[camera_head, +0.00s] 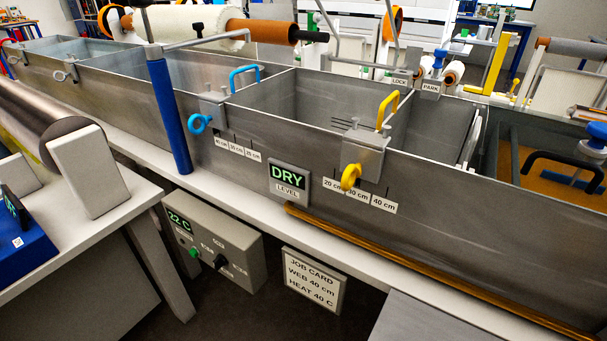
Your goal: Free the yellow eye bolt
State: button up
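The yellow eye bolt (350,177) sticks out from the front of a grey clamp block (366,157) on the near wall of the metal bath. A yellow loop handle (387,112) rises above that block. The block sits over a scale label (360,194) reading 20, 30 and 40 cm, and the ring hangs near the 30 cm mark. Whether the bolt is tight cannot be told. My gripper is not in view.
A blue eye bolt (200,123) and blue handle (244,78) sit further left on the bath wall (470,200). A DRY level display (288,180), a job card (314,281) and a 22 C control box (213,243) are lower.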

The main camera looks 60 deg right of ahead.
aim_at(353, 172)
jog(key=k+j+z, duration=0.3)
jog(key=j, duration=0.25)
jog(key=k+j+z, duration=0.3)
jog(key=k+j, duration=0.05)
jog(key=j, duration=0.1)
